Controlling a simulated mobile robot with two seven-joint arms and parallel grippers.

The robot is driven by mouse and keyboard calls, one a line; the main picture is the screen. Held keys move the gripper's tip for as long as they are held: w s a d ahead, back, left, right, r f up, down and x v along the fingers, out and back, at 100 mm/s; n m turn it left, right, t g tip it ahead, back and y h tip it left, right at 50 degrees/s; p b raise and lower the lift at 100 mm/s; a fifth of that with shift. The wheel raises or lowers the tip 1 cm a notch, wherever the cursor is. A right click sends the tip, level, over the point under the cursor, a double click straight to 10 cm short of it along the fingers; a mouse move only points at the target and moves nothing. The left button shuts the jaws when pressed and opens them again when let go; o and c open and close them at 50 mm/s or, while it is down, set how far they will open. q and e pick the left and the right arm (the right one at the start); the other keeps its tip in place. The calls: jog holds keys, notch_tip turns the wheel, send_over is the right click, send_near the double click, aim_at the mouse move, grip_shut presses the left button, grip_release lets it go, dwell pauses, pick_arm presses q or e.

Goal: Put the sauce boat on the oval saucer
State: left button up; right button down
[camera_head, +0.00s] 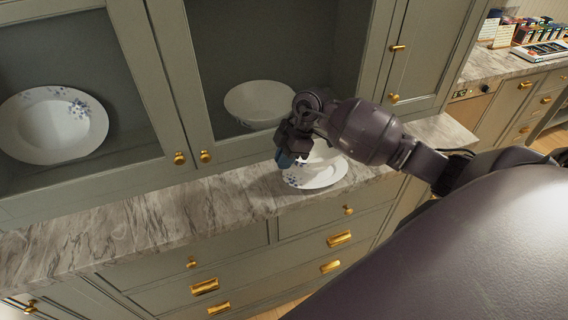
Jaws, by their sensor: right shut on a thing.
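The white oval saucer (322,180) with blue floral decoration lies on the marble counter, near its front edge. The white sauce boat (320,161) is directly above the saucer, mostly hidden behind my right gripper and arm. I cannot tell whether its base touches the saucer. My right gripper (289,157) points downward and is shut on the sauce boat at its left side. My left gripper is not in view.
The marble counter (135,222) is clear to the left. Behind it stands a glass-fronted cabinet with brass knobs, holding a floral plate (52,125) and a white bowl (258,103). Drawers with brass handles (340,239) are below. Another counter with small items is at the upper right.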

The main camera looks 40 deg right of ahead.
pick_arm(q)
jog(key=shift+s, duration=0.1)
pick_arm(e)
jog(key=shift+f, duration=1.1)
jog(key=c, duration=1.2)
grip_release()
jog(key=shift+f, duration=0.1)
pick_arm(q)
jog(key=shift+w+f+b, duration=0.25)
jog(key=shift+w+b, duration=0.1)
jog(key=shift+b, duration=0.4)
pick_arm(e)
jog(key=v, duration=1.2)
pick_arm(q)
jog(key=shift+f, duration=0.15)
